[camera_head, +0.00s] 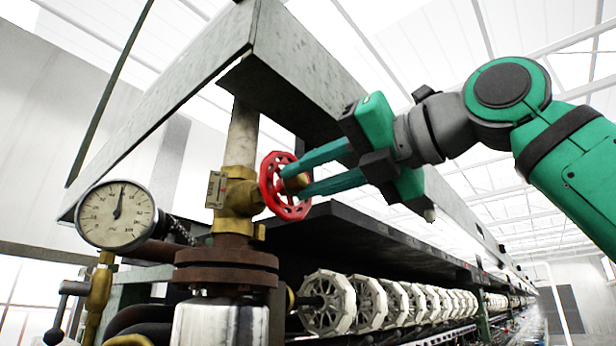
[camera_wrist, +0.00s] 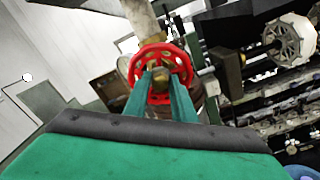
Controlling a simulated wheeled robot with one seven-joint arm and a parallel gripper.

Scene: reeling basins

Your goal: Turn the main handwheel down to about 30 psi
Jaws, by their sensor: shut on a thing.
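The red handwheel (camera_head: 267,184) sits on the side of a brass valve (camera_head: 237,199) on a vertical pipe. My gripper (camera_head: 284,181) reaches it from the right, with both green fingers shut on the wheel near its hub. In the wrist view the red handwheel (camera_wrist: 160,49) is straight ahead, and the fingertips of my gripper (camera_wrist: 161,82) lie within its rim, either side of the brass hub. The round white pressure gauge (camera_head: 117,215) is left of the valve. Its needle points nearly straight up, slightly right; the figures are too small to read surely.
A grey metal beam (camera_head: 160,100) runs above the valve. A rusty flange (camera_head: 226,268) is below it. A row of pale reels (camera_head: 345,302) stretches away at lower right under a dark shelf (camera_head: 350,228). A brass fitting with a lever (camera_head: 99,290) stands at lower left.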

